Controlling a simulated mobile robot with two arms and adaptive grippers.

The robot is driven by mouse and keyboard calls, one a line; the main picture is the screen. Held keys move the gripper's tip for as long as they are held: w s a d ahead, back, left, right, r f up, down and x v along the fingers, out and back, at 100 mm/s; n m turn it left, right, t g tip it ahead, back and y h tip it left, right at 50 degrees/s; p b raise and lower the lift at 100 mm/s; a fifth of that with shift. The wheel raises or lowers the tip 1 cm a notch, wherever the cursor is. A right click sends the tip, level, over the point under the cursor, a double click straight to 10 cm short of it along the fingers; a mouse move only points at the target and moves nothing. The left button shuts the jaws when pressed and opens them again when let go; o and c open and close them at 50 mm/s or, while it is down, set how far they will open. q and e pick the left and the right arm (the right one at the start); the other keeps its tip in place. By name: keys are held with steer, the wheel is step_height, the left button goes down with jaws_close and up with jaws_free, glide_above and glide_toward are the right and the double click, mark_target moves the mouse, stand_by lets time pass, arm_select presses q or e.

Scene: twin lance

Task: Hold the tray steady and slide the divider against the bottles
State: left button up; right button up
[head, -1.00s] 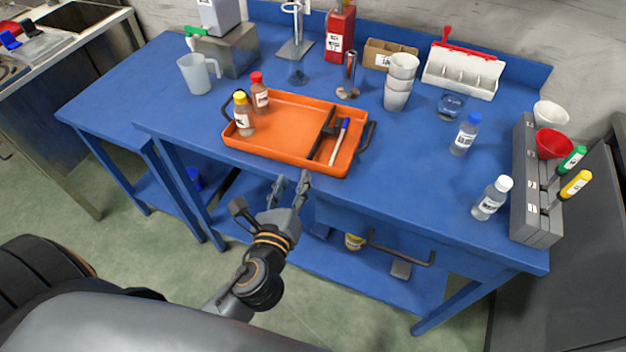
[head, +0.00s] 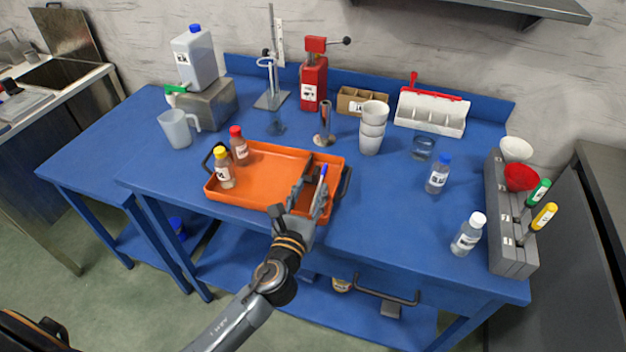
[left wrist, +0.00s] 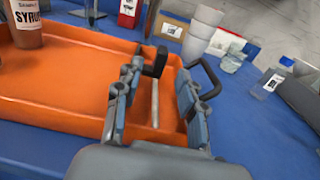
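The orange tray (head: 258,196) lies near the table's front edge. A yellow-capped bottle (head: 224,170) and a red-capped bottle (head: 239,148) stand upright at its left end; part of one bottle shows in the left wrist view (left wrist: 27,25). The dark divider (left wrist: 157,62) crosses the tray near its right end, largely hidden by my gripper in the head view. My right gripper is out of view.
The tray's black right handle (head: 345,181) is just right of my left gripper. Stacked white cups (head: 372,130), a metal cylinder (head: 325,125) and a glass (head: 422,148) stand behind. Blue-capped (head: 438,175) and white-capped (head: 467,235) bottles stand to the right. The tray's middle is clear.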

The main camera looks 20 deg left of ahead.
mark_target(315, 180)
arm_select(q)
steer(key=shift+w+a, duration=0.1)
steer(key=shift+w, duration=1.55)
jaws_close()
jaws_free()
steer(key=shift+s, duration=0.15)
steer(key=s, duration=1.2)
steer(key=shift+d, duration=0.2)
